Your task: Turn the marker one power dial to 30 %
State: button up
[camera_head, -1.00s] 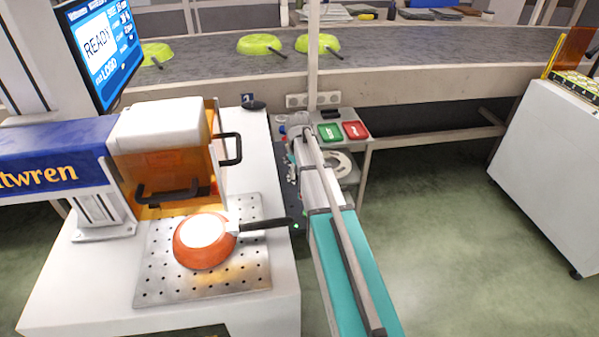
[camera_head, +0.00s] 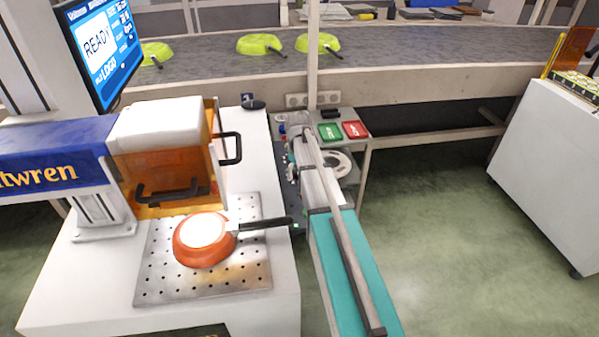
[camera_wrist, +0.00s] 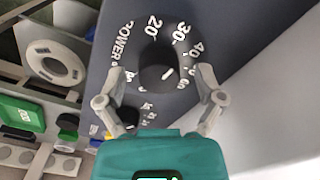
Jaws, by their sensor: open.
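The power dial (camera_wrist: 158,72) is a round black knob on a dark grey panel (camera_wrist: 108,62), in the upper middle of the wrist view. White lettering reads POWER, with 20, 30 and 40 around the knob. The knob's white mark points to the lower right in the picture, past the 40, toward smaller figures that are hard to read. My gripper (camera_wrist: 160,86) is open, one finger at each side of the dial, not visibly touching it. In the head view my gripper (camera_head: 296,152) is small, by the marker table's right side; the dial cannot be made out there.
Open floor lies to the right.

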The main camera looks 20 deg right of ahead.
notch_tip(320, 180, up, 14)
jog(key=m+p, duration=0.1)
jog(key=p, duration=1.3)
jog(key=shift+m, duration=0.4)
jog(key=shift+f, duration=0.25)
notch_tip(320, 180, down, 14)
jog(key=b, duration=1.4)
jog(key=shift+r, duration=0.25)
jog(key=c, duration=1.1)
jog(key=shift+c, duration=0.2)
